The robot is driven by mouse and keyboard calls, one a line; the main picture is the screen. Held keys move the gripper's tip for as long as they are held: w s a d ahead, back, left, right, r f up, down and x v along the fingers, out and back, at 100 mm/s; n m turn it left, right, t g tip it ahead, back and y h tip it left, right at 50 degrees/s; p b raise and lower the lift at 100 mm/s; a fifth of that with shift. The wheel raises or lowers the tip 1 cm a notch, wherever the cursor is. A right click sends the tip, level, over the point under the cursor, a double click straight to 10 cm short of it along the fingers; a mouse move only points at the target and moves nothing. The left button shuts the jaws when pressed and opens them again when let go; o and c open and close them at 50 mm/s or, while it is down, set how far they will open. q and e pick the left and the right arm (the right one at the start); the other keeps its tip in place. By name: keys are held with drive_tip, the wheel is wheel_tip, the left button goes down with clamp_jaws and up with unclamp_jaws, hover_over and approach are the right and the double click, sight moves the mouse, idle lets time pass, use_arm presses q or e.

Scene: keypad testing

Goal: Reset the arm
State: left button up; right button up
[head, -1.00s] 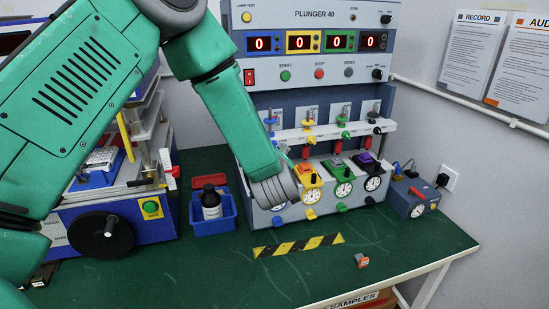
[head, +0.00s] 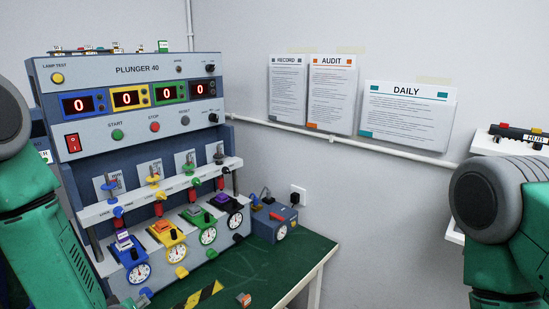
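My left arm (head: 40,245), green with a dark grey joint, stands at the left edge of the head view. My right arm (head: 490,205), also green with a grey joint, stands at the right edge. Neither gripper shows, so I cannot see whether they hold anything. Both visible arm parts are in front of the scene, and I see no contact with the bench or the machine.
The PLUNGER 40 machine (head: 140,70) stands on the green bench (head: 300,262), its displays reading 0. A small blue-grey box (head: 272,222) sits beside it. A small orange-grey block (head: 243,299) lies near the striped tape (head: 205,294). Posters hang behind.

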use_arm(q)
drive_tip(key=s+d+f+m+g+h, duration=0.1)
drive_tip(key=s+f+m+g, duration=0.3)
drive_tip(key=s, duration=0.7)
drive_tip(key=s+d+f+m+g+h, duration=0.1)
drive_tip(key=s+f+m+g+h, duration=0.3)
drive_tip(key=s, duration=0.7)
drive_tip(key=s+d+f+m+g+y, duration=0.1)
drive_tip(key=s+f+g, duration=0.1)
drive_tip(key=s+f, duration=0.65)
wheel_tip(320, 180, down, 9)
drive_tip(key=w+d+m+b, duration=0.1)
drive_tip(key=b, duration=1.1)
drive_tip(key=shift+d+t, duration=0.25)
drive_tip(key=shift+t, duration=0.15)
